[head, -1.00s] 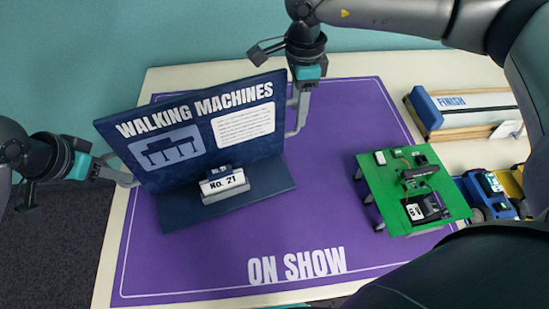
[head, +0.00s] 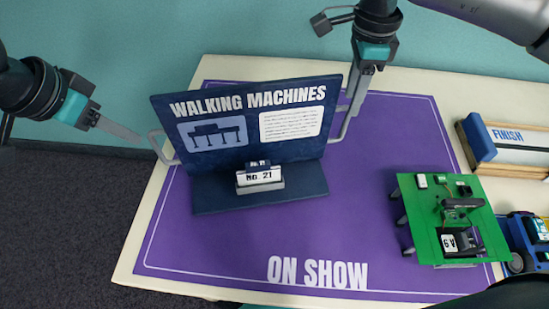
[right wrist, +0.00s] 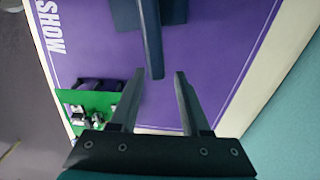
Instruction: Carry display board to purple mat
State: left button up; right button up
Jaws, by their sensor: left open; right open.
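The dark blue display board (head: 245,160), headed "WALKING MACHINES", stands upright on its base on the purple mat (head: 225,245). A small "No. 21" sign (head: 261,177) sits on the base. The board has a pale handle on each side. My left gripper (head: 136,136) is open and empty, apart from and left of the left handle (head: 160,150). My right gripper (head: 354,108) is open, close by the right handle; whether they touch is unclear. In the right wrist view, the board's dark edge (right wrist: 150,40) lies just beyond the open fingers (right wrist: 157,88).
A green circuit-board walker (head: 425,205) stands on the mat's right part. A "FINISH" track piece (head: 510,145) and a blue toy vehicle (head: 522,240) are on the cream table (head: 435,85) to the right. The mat's front, around "ON SHOW", is clear.

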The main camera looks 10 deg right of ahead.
notch_tip(320, 180, up, 7)
jog(key=shift+f, duration=0.2)
dwell(0.5)
